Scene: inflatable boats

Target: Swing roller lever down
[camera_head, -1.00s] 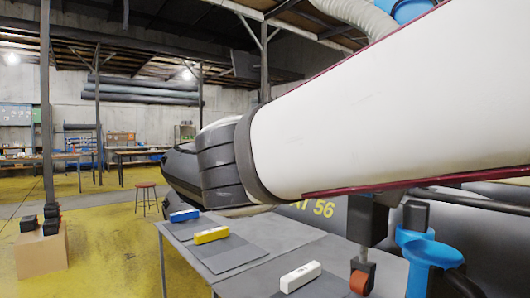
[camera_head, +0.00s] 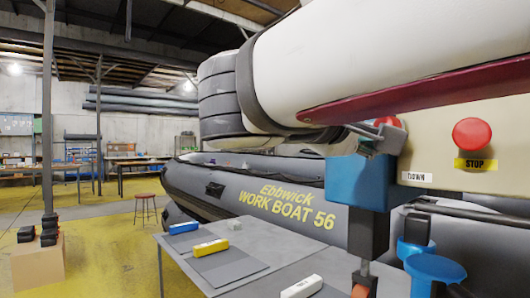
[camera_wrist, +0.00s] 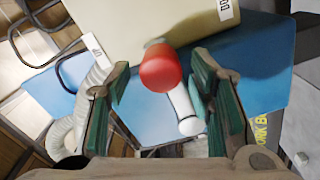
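The roller lever has a red ball knob (camera_wrist: 160,68) on a pale metal rod (camera_wrist: 182,108). In the wrist view the knob lies between the two green-padded fingers of my gripper (camera_wrist: 162,78). The fingers are apart, with gaps beside the knob. In the head view the knob (camera_head: 388,121) is partly hidden by grey gripper parts (camera_head: 374,138), beside the beige control box (camera_head: 450,150). The box carries a "DOWN" label (camera_head: 416,177); a cut-off label, apparently the same one, shows in the wrist view (camera_wrist: 224,10).
A red STOP button (camera_head: 472,135) is on the box. A blue housing (camera_head: 356,182) and orange roller (camera_head: 361,291) stand by the grey table (camera_head: 245,268). White, yellow and blue blocks lie there. The grey boat (camera_head: 255,190) lies behind. My white arm fills the upper right.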

